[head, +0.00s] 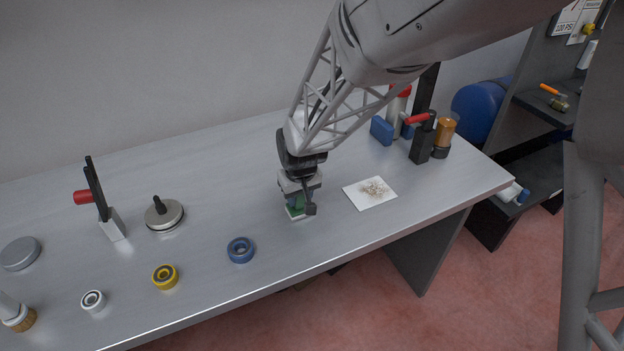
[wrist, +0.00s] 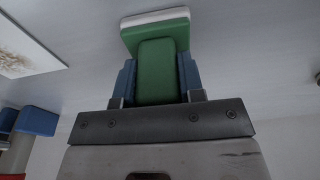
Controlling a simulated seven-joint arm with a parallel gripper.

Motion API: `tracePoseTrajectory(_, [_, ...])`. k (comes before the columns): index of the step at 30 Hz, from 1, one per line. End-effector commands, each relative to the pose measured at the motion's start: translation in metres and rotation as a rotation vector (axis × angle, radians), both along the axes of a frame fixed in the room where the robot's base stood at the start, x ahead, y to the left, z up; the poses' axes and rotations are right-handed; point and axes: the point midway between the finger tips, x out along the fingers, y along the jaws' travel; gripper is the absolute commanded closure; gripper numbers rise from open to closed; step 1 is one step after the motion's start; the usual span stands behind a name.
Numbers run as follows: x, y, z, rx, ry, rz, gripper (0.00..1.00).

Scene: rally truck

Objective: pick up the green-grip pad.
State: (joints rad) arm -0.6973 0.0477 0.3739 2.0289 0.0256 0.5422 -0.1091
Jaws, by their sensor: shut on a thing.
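The green-grip pad is a green block-shaped grip on a green base with a white layer on its far edge. In the wrist view the green-grip pad (wrist: 157,72) sits between the two blue fingers of my gripper (wrist: 158,80), which is shut on the grip. In the head view the pad (head: 297,211) is at the middle of the metal table, under my gripper (head: 300,198), partly hidden by the fingers. I cannot tell whether its white underside touches the table.
A white sheet with brown specks (head: 370,193) lies just right of the pad. A blue ring (head: 240,250) and a yellow ring (head: 165,277) lie to the left. A black clamp with a red handle (head: 423,138) and an amber bottle (head: 444,133) stand at the right end. The table's front edge is near.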

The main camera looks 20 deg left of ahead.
Motion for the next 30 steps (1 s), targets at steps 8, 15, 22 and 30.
tracePoseTrajectory(8, [0.001, 0.000, 0.015, 0.002, -0.002, 0.000, 0.90])
tracePoseTrajectory(15, [-0.007, -0.006, 0.036, 0.000, 0.000, 0.000, 0.90])
tracePoseTrajectory(22, [-0.032, -0.026, 0.039, 0.001, -0.001, 0.000, 0.90])
tracePoseTrajectory(30, [-0.065, -0.053, 0.043, 0.001, -0.001, 0.000, 0.90])
